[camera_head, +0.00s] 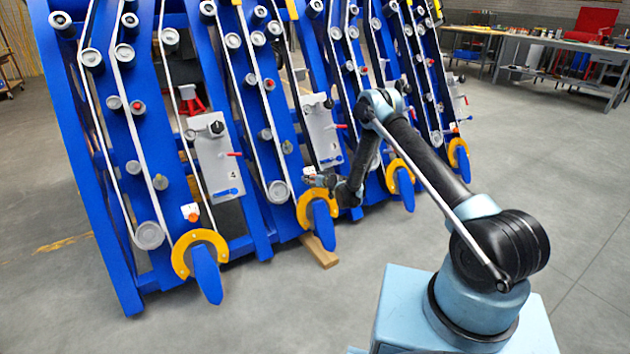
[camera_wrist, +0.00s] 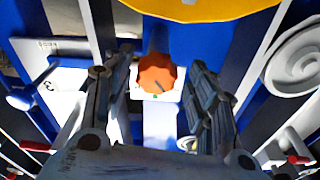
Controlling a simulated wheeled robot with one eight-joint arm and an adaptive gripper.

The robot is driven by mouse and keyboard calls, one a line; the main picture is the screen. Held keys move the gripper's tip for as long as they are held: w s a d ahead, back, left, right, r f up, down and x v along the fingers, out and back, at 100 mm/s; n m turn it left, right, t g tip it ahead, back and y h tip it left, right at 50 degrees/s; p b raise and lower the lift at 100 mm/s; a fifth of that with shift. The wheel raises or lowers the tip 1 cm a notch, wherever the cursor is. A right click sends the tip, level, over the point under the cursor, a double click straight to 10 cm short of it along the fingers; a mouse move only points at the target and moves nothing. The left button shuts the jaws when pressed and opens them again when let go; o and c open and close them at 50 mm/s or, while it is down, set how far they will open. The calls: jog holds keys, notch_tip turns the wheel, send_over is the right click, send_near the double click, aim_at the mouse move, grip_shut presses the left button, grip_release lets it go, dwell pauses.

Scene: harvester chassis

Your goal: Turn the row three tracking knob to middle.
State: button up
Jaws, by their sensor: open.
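An orange tracking knob (camera_wrist: 157,72) with a lobed rim sits on a small white plate (camera_wrist: 145,95) in the wrist view. A short dark mark on its face points to the lower right. My gripper (camera_wrist: 161,64) is open, with one finger on each side of the knob and a visible gap to both. I cannot tell how far the fingertips are from it in depth. In the head view my gripper (camera_head: 322,181) is beside the yellow guard of the second row from the left, and the knob there is mostly hidden. The row number cannot be read.
A yellow guard (camera_wrist: 200,8) lies just beyond the knob in the wrist view. A blue lever (camera_wrist: 22,98) is at the left and a grey roller (camera_wrist: 295,60) at the right. Other blue rows (camera_head: 110,215) flank my arm. The floor in front is clear.

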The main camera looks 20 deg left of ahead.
jog(key=shift+w+d, duration=0.1)
jog(key=shift+d, duration=0.1)
jog(key=c, duration=1)
jog(key=shift+c, duration=0.2)
jog(key=shift+m, duration=0.5)
jog(key=m, duration=0.3)
jog(key=shift+w+m+h, duration=0.1)
jog(key=shift+m+h, duration=0.2)
jog(key=shift+h, duration=0.1)
jog(key=shift+d+m, duration=0.1)
jog(key=shift+m, duration=1.4)
jog(key=shift+d, duration=0.1)
jog(key=o, duration=1)
jog(key=shift+t, duration=0.3)
jog(key=shift+o, duration=0.2)
